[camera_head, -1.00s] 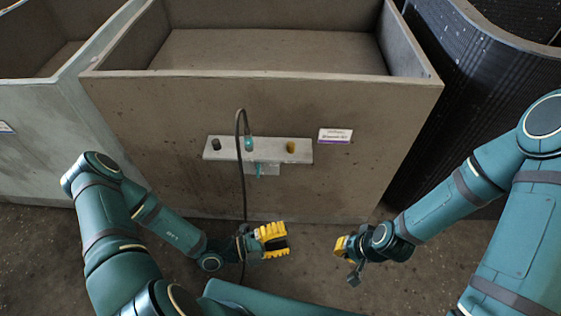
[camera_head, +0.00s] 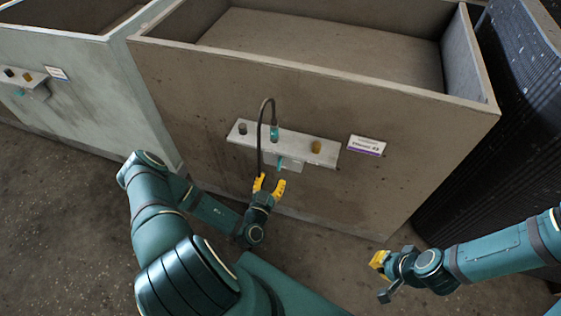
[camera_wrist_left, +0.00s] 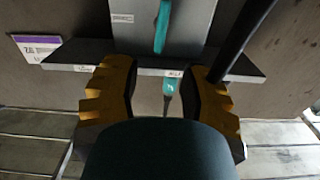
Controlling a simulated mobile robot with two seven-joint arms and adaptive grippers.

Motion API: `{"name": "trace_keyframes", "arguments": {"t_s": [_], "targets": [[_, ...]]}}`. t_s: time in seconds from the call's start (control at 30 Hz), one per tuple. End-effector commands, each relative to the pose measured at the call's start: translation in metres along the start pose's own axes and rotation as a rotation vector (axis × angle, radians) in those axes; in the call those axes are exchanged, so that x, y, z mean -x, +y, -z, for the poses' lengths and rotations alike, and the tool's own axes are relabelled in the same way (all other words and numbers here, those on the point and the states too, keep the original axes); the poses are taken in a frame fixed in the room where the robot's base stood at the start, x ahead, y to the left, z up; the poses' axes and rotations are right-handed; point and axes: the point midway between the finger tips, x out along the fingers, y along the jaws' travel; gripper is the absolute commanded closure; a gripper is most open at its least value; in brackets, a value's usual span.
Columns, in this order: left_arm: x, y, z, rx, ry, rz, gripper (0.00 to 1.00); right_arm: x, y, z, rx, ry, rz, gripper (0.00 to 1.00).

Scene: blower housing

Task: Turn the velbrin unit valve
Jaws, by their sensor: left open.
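A grey shelf (camera_head: 297,147) is fixed to the front of a brown open-topped bin (camera_head: 215,95). A small teal lever (camera_head: 281,163) is on the box under the shelf. The lever also shows near the top of the upside-down left wrist view (camera_wrist_left: 162,27). A teal fitting (camera_head: 274,133) stands on the shelf, with a black hose (camera_head: 260,130) beside it. My left gripper (camera_head: 269,185) is open and empty, just below the lever and pointing up towards it. My right gripper (camera_head: 379,263) is low at the right, away from the shelf; its opening is unclear.
A dark knob (camera_head: 242,128) and an amber knob (camera_head: 316,147) are on the shelf. A white and purple label (camera_head: 367,145) is to its right, its text hard to read. A pale bin (camera_head: 85,75) stands left and a black ribbed container (camera_head: 485,130) right.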

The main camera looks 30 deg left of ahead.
Motion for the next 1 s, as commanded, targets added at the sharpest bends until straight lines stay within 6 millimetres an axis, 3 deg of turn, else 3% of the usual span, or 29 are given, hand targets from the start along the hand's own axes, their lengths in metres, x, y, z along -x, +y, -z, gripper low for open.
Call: {"name": "trace_keyframes", "arguments": {"t_s": [0.2, 0.4, 0.6, 0.9, 1.0], "targets": [[-0.044, 0.001, 0.000, -0.004, 0.005, -0.003, 0.58, -0.006, 0.003, 0.001, 0.000, 0.003, 0.000, 1.00], [-0.071, 0.001, 0.000, -0.003, 0.003, -0.003, 0.58, -0.010, 0.004, 0.001, 0.000, 0.005, -0.001, 1.00], [-0.083, 0.001, 0.000, -0.001, 0.001, -0.002, 0.58, -0.011, 0.004, 0.002, 0.000, 0.006, -0.001, 1.00], [-0.084, 0.001, 0.001, -0.001, 0.001, -0.002, 0.58, -0.011, 0.004, 0.002, 0.000, 0.006, -0.001, 1.00], [-0.084, 0.001, 0.001, -0.001, 0.001, -0.002, 0.93, -0.011, 0.004, 0.002, 0.000, 0.006, -0.001, 1.00]]}}
